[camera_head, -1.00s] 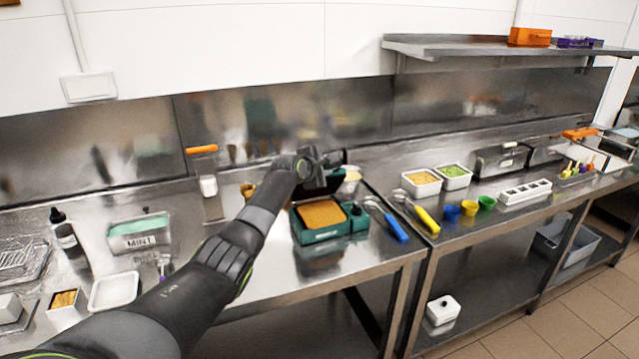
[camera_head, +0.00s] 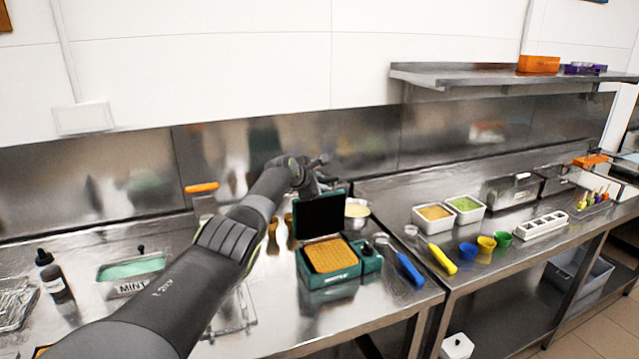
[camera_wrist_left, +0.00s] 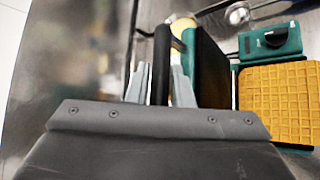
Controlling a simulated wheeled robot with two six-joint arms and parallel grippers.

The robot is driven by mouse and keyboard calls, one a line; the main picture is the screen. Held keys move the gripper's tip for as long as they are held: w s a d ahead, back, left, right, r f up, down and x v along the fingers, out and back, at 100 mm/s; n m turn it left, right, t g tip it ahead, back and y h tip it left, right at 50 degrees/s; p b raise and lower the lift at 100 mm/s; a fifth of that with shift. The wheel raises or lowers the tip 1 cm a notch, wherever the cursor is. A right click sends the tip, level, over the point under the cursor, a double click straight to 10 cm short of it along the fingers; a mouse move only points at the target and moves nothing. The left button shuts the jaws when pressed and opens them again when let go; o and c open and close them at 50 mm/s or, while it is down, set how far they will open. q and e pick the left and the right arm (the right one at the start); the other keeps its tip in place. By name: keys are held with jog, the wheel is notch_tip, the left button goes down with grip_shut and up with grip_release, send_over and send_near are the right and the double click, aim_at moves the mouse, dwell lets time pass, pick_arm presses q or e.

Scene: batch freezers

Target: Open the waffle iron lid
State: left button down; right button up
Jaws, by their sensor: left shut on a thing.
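The green waffle iron (camera_head: 330,281) stands on the steel counter with a golden waffle grid (camera_head: 331,257) exposed in its base. Its lid (camera_head: 320,217) stands roughly upright at the back, black inner face to the front. In the left wrist view the lid (camera_wrist_left: 207,66) is seen edge-on beside the waffle base (camera_wrist_left: 280,98). My left gripper (camera_wrist_left: 160,88) has its two fingers on either side of the black lid handle (camera_wrist_left: 162,55), shut on it. In the head view my left gripper (camera_head: 316,180) is behind the lid's top, its fingers partly hidden. My right gripper is not in view.
A mint tub (camera_head: 131,270) is at left. The back wall is close behind the lid.

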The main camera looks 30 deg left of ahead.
pick_arm(q)
jog(key=shift+w+a+r, duration=0.1)
jog(key=shift+r, duration=0.15)
jog(key=c, duration=1.5)
grip_release()
jog(key=shift+o, duration=0.5)
jog(key=shift+f, duration=0.1)
